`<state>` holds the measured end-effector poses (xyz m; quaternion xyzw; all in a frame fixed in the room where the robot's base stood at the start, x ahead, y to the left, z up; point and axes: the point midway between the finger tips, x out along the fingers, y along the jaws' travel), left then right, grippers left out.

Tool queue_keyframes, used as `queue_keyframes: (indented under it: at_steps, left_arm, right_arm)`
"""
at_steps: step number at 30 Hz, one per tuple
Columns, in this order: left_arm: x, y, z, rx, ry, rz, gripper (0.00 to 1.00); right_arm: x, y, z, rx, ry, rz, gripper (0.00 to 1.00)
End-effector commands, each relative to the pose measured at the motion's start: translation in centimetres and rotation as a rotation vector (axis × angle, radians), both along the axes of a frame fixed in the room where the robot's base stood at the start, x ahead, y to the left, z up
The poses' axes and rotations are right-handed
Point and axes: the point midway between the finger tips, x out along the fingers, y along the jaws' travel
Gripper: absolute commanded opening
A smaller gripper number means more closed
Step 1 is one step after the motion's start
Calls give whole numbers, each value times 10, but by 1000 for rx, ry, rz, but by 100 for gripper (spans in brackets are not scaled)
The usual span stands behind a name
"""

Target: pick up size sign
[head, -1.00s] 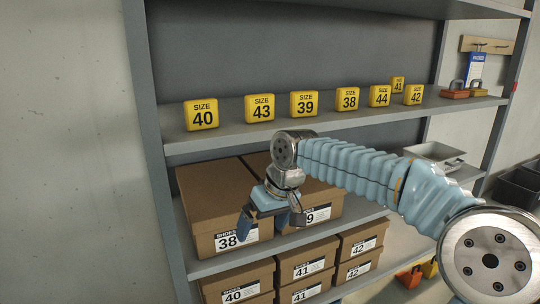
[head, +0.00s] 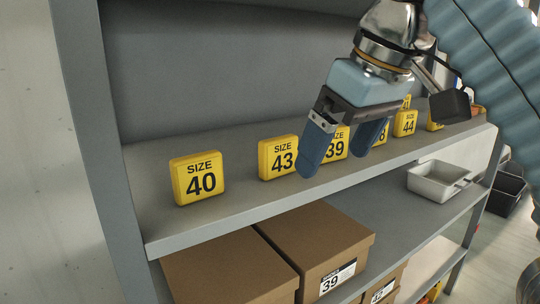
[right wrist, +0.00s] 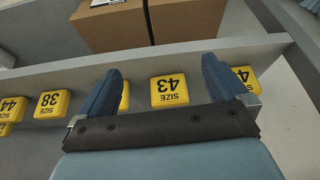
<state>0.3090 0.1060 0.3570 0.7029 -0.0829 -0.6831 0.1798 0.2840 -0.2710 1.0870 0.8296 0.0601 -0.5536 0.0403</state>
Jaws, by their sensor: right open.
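Yellow size signs stand in a row on the grey upper shelf. They are 40 (head: 197,180), 43 (head: 276,160), 39 (head: 341,144), 38 (head: 382,138), 44 (head: 405,124), 42 (head: 433,122) and 41 (head: 407,101). My right gripper (head: 332,162) is open and empty, in front of the row near 43 and 39, with its fingers partly covering 39. In the right wrist view, sign 43 (right wrist: 169,92) shows upside down between the open fingers (right wrist: 161,70). The fingers partly hide the neighbouring signs there. My left gripper is out of view.
Brown shoe boxes (head: 235,270) stand on the shelf below. A grey tray (head: 437,182) sits to their right. An upright post (head: 95,150) bounds the shelf at left. The shelf edge (head: 220,225) in front of sign 40 is clear.

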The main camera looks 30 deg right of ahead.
Motion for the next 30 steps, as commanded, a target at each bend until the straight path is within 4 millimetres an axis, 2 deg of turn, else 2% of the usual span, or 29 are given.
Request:
queue_keyframes:
  at_steps: [6, 10, 19, 27, 30]
  left_arm:
    - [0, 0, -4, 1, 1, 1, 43]
    - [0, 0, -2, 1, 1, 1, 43]
    - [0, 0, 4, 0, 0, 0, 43]
    - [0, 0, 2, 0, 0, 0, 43]
    - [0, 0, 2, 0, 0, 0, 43]
  right_arm:
    - [54, 9, -1, 2, 3, 4, 100]
    - [77, 13, -1, 2, 2, 3, 100]
    - [105, 16, 0, 1, 3, 2, 100]
    - [117, 17, -38, -2, 4, -1, 100]
    - [120, 18, -46, 0, 2, 0, 100]
